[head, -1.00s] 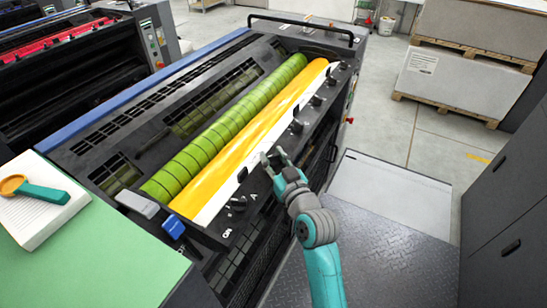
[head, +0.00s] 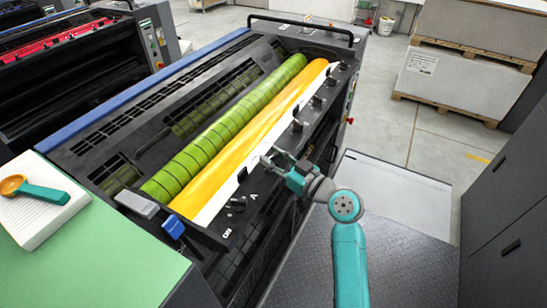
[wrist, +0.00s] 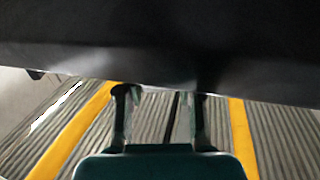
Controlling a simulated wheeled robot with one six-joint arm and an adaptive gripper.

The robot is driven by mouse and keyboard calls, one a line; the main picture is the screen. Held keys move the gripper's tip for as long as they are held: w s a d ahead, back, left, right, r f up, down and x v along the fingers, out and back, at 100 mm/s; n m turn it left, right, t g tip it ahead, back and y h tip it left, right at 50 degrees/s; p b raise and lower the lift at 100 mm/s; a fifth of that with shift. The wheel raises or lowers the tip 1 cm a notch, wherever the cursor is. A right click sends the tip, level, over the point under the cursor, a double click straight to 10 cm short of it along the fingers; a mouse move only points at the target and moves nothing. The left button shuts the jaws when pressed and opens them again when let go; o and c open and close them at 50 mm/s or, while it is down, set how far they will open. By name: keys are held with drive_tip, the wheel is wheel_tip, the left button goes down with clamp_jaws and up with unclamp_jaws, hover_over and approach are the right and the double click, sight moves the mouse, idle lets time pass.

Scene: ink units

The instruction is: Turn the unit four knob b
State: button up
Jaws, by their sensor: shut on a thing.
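The ink unit's front rail (head: 222,222) carries a row of dark knobs. A knob (head: 238,203) near the marking "A" sits at the lower left, and other knobs (head: 297,126) stand farther up the rail. My gripper (head: 273,157) is at the rail between these, shut on a knob that its fingers mostly hide. This knob is the one just above the "A" one; its own marking cannot be read. In the wrist view, my two fingers (wrist: 160,95) reach up to a large dark surface, and the knob is not clear there.
A green roller (head: 225,135) and a yellow-coated roller (head: 250,125) lie behind the rail. A blue lever (head: 173,227) and a grey lever (head: 137,204) are at the left end.

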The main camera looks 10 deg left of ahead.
drive_tip(key=shift+f, duration=0.1)
drive_tip(key=o, duration=1.2)
drive_tip(key=shift+c, duration=0.2)
drive_tip(key=v, duration=1.2)
drive_tip(key=shift+f, duration=0.1)
